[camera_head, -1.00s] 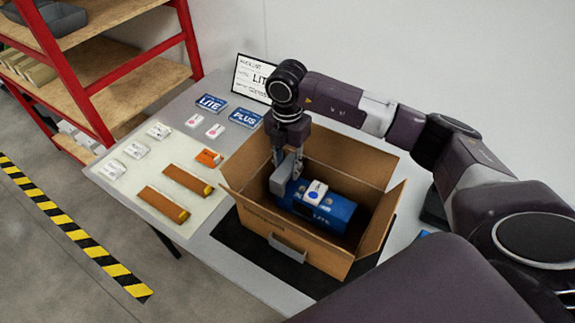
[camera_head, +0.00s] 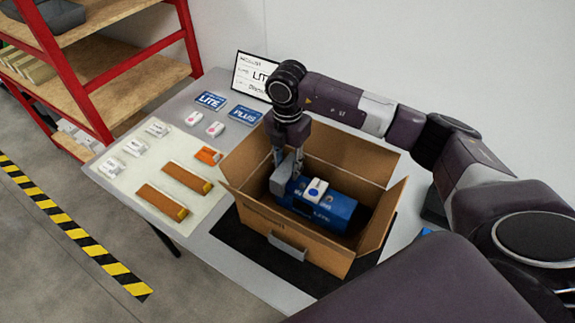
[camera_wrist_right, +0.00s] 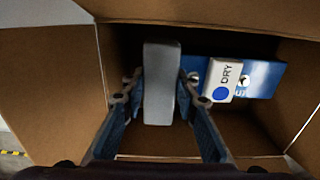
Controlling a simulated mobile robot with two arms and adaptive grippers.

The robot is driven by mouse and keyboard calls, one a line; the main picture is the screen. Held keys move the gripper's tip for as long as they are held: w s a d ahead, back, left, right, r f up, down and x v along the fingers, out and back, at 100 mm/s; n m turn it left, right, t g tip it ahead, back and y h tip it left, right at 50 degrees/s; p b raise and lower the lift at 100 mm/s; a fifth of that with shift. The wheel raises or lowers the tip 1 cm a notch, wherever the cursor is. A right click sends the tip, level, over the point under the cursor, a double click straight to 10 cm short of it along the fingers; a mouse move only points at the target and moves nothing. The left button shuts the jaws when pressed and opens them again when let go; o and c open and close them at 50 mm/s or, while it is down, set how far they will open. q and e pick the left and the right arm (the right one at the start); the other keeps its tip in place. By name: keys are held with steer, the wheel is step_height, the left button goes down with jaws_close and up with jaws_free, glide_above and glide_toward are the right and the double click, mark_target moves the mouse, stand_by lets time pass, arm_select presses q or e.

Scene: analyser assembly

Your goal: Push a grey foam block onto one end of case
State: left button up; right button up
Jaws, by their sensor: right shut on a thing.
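The blue case (camera_head: 328,211) lies inside an open cardboard box (camera_head: 262,222), with a white packet (camera_head: 315,190) on top. In the right wrist view the case (camera_wrist_right: 262,79) is partly hidden, and the packet (camera_wrist_right: 222,80) reads "DRY" beside a blue dot. My right gripper (camera_head: 287,166) reaches down into the box at the case's left end. It is shut on a grey foam block (camera_head: 283,179). In the right wrist view the block (camera_wrist_right: 161,85) stands between the fingers, at the case's left end; whether it is fully seated is unclear. My left gripper is not in view.
The box flaps stand open around the gripper, and the walls are close. On the table's left are a pale mat (camera_head: 128,178) with white packets and brown foam strips, blue LITE (camera_head: 210,101) and PLUS (camera_head: 245,115) cards, and a sign (camera_head: 252,75).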

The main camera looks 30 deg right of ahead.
steer(key=shift+f+b, duration=0.65)
steer(key=shift+f, duration=0.3)
stand_by(0.8)
steer(key=o, duration=1)
steer(key=shift+r+p, duration=2.35)
steer(key=shift+r, duration=1.25)
steer(key=shift+f, duration=0.1)
